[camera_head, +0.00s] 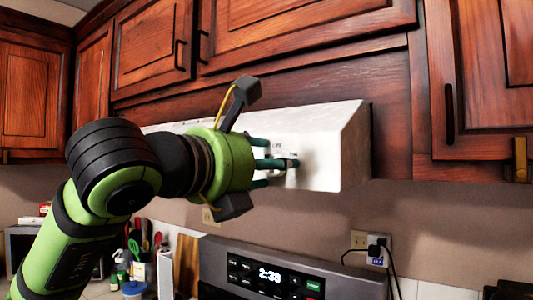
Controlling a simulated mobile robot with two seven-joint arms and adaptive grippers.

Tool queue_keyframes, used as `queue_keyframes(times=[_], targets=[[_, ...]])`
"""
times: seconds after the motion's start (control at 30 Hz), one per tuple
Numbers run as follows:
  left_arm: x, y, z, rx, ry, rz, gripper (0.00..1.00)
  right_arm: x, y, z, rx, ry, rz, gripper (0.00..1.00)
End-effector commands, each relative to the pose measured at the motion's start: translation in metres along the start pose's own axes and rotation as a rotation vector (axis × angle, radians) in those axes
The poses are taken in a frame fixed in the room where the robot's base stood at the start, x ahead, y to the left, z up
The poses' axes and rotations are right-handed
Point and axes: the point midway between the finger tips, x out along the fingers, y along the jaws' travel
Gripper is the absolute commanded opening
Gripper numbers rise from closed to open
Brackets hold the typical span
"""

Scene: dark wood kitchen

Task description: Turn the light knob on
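The white range hood (323,140) hangs under the wall cabinets. The dark light knob (292,163) is on its front panel, beside small printed labels that I cannot fully read. My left gripper (268,163) comes in from the left and is close in front of the panel, at the knob. Its fingers stand apart, above and below the knob's height, so it looks open. Part of the panel is hidden behind the gripper, and I cannot tell whether it touches the knob. My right gripper is not in view.
Dark wood cabinets (300,35) sit right above the hood. Below is a stove (285,275) with a lit clock. A wall outlet (371,248) with plugs is at its right. Utensils (145,242) and bottles stand on the counter at lower left.

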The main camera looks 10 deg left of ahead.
Motion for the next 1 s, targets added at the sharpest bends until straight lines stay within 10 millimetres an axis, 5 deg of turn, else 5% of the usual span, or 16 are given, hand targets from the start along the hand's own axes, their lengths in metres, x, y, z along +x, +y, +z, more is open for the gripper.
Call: queue_keyframes(times=[0.23,0.4,1.0], targets=[[0.001,0.000,-0.001,0.000,0.000,0.000,0.57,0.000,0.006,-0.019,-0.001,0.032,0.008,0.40],[0.001,0.000,0.000,0.000,-0.001,-0.001,0.02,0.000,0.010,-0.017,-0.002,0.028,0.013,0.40],[0.000,-0.001,0.001,0.154,-0.011,0.000,0.02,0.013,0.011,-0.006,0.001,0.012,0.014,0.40]])
